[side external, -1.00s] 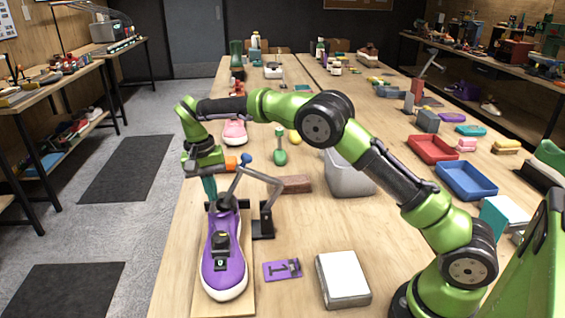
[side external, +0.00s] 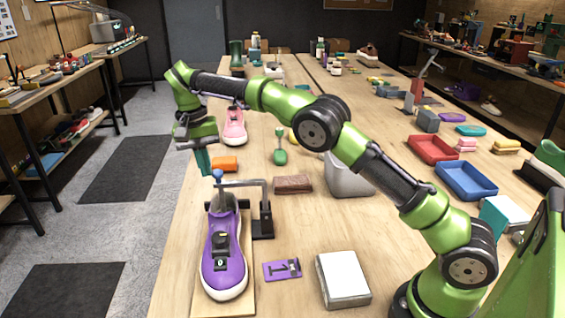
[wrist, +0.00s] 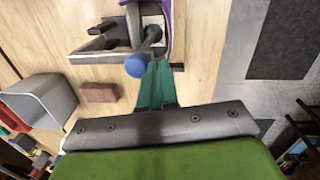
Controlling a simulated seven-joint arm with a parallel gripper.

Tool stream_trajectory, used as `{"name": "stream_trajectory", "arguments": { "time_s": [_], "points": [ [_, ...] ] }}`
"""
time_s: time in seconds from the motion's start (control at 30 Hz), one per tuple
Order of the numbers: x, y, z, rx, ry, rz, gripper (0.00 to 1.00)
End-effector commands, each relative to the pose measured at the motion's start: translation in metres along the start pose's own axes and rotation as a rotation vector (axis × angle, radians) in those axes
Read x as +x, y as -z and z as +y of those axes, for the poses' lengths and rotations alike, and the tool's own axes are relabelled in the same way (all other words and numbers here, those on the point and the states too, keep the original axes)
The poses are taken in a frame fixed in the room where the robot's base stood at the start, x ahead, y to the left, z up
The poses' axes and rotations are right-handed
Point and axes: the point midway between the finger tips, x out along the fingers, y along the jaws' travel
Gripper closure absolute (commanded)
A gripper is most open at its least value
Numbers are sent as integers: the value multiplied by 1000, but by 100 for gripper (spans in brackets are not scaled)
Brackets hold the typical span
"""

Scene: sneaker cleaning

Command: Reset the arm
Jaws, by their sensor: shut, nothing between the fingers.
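My gripper (side external: 203,161) is shut and empty, its teal fingers pointing down above and behind the purple sneaker. In the wrist view the closed fingers (wrist: 157,85) show beside the blue knob. The purple sneaker (side external: 224,262) sits on a wooden board (side external: 232,307), with a small black piece (side external: 221,250) on its top. A metal clamp arm with a blue ball knob (side external: 218,174) reaches over the sneaker's heel from a black post (side external: 262,222). The fingers are close to the knob; I cannot tell if they touch.
An orange block (side external: 224,164), a brown brick (side external: 293,184), a grey bin (side external: 347,178) and a green brush (side external: 280,155) lie nearby. A pink sneaker (side external: 234,128) stands behind.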

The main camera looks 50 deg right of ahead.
Motion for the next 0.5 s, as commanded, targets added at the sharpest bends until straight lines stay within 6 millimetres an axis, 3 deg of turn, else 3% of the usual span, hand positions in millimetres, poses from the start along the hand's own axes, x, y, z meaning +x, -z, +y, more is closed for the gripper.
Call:
{"name": "stream_trajectory", "arguments": {
  "time_s": [0.5],
  "points": [
    [-8, -1, 3, -3, 7, 1, 100]
  ]
}}
